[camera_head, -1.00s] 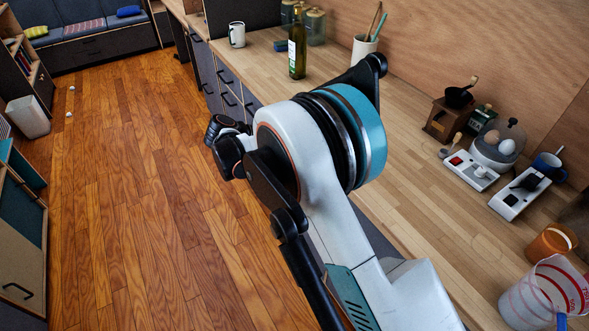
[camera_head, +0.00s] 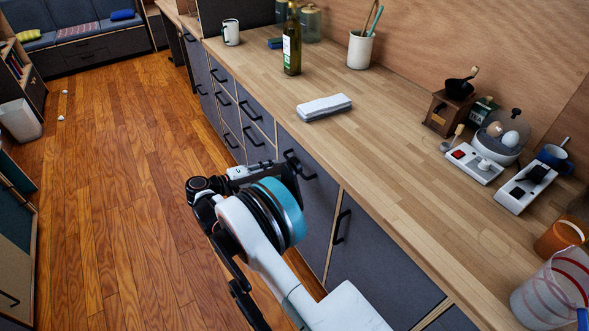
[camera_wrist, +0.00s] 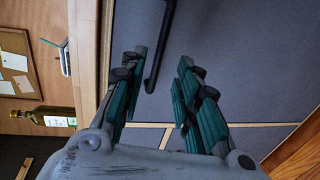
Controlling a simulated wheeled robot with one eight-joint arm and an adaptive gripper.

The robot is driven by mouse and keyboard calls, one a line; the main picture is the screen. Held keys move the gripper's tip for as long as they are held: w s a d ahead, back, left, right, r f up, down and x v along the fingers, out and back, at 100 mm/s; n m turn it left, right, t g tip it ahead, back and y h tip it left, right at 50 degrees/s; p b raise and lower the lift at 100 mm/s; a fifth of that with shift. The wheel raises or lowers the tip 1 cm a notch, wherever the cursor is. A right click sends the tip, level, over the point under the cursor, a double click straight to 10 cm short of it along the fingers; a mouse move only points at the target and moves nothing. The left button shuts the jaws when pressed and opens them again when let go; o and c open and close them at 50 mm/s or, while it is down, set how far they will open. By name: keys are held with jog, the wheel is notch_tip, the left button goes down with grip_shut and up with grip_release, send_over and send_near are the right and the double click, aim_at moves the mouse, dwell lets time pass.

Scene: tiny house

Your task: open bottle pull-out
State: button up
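A grey cabinet front (camera_head: 312,205), which looks like the bottle pull-out, sits under the counter between a stack of drawers and a wider door. Its black bar handle (camera_head: 298,164) is near the top edge. My gripper (camera_wrist: 162,62) is open and empty, facing the front. In the wrist view the handle (camera_wrist: 163,40) shows between and beyond the two green-lined fingers; I see no clear contact. In the head view my arm hides part of the gripper, close to the handle. The front looks shut, flush with its neighbours.
The wooden counter (camera_head: 400,160) runs above the fronts. A green bottle (camera_head: 292,50) and a white block (camera_head: 324,106) stand and lie on it. A door with its own handle (camera_head: 340,227) is to the right.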

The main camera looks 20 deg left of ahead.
aim_at(295, 166)
jog(key=b+x, duration=0.2)
jog(key=x, duration=0.6)
jog(key=shift+w+d+f, duration=0.1)
jog(key=shift+w+d, duration=0.2)
jog(key=shift+c, duration=0.4)
grip_shut()
